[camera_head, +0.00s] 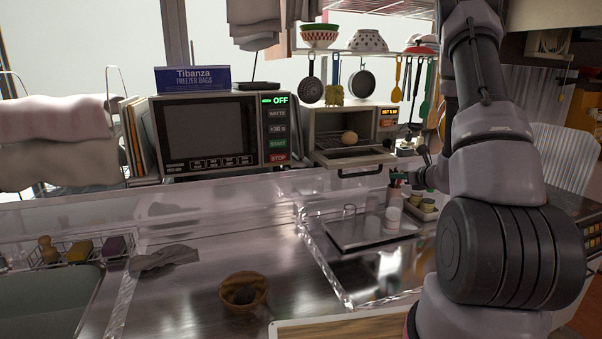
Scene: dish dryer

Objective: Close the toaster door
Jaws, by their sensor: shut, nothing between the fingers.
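The toaster oven (322,122) stands at the back of the counter, right of the microwave. Its door (352,159) is open, folded down towards the front, with a dark handle (360,173) along its front edge. A round, bread-coloured item (349,137) sits inside the oven. My gripper (402,178) is small in view, to the right of the door and handle, apart from them as far as I can tell. It looks shut and empty. My arm hides part of it.
The microwave (210,132) stands left of the toaster oven, with a blue freezer-bag box (192,78) on top. Utensils and pans hang above the oven. A tray (358,236) with small cups lies in front. A brown bowl (243,291) stands on the nearer counter.

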